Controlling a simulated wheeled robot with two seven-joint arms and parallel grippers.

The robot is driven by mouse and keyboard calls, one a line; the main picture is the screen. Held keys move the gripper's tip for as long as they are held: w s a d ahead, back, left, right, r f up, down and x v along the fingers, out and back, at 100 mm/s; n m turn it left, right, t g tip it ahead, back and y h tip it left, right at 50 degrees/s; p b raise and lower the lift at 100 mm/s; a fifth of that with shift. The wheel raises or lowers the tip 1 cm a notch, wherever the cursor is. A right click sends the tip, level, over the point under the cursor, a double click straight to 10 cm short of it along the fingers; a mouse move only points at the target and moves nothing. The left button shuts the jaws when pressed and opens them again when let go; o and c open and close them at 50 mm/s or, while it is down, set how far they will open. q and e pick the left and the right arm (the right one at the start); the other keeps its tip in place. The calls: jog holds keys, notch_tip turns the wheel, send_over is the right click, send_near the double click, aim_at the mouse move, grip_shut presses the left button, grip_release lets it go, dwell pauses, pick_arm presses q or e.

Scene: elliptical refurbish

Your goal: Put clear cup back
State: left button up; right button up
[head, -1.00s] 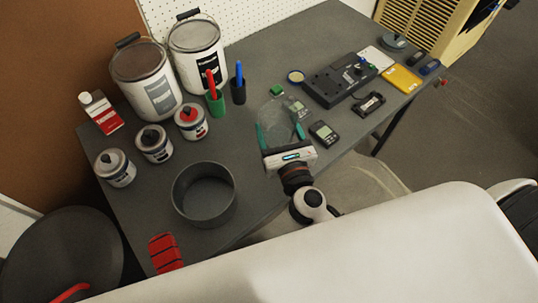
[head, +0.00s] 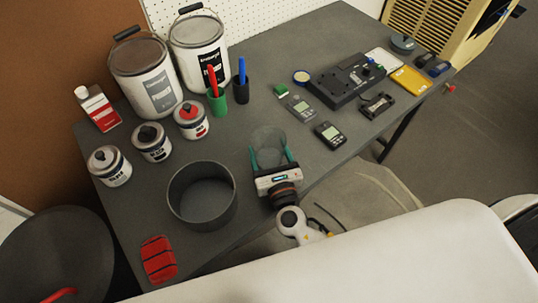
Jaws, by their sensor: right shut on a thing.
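The clear cup (head: 268,138) is see-through and grey. It is held between the green fingers of my right gripper (head: 271,152), which is shut on it. The gripper reaches in from the table's front edge, to the right of the round dark pot (head: 203,220). The cup looks upright; I cannot tell whether its bottom touches the table. My left gripper is not in view.
The grey table (head: 240,120) has small cans (head: 151,142) at left and large buckets (head: 145,77) behind. A green holder (head: 217,103) and a black holder (head: 240,91) stand behind the cup. Meters (head: 329,134) and a black device (head: 347,83) lie right. A red block (head: 159,259) lies front left.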

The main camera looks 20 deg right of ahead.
jog(key=shift+f, duration=0.15)
jog(key=shift+f, duration=0.2)
jog(key=o, duration=1)
jog(key=shift+r, duration=0.2)
jog(key=s+b, duration=0.2)
jog(key=s, duration=0.9)
jog(key=shift+s+a+f, duration=0.1)
jog(key=shift+s+a, duration=0.05)
jog(key=shift+s, duration=0.35)
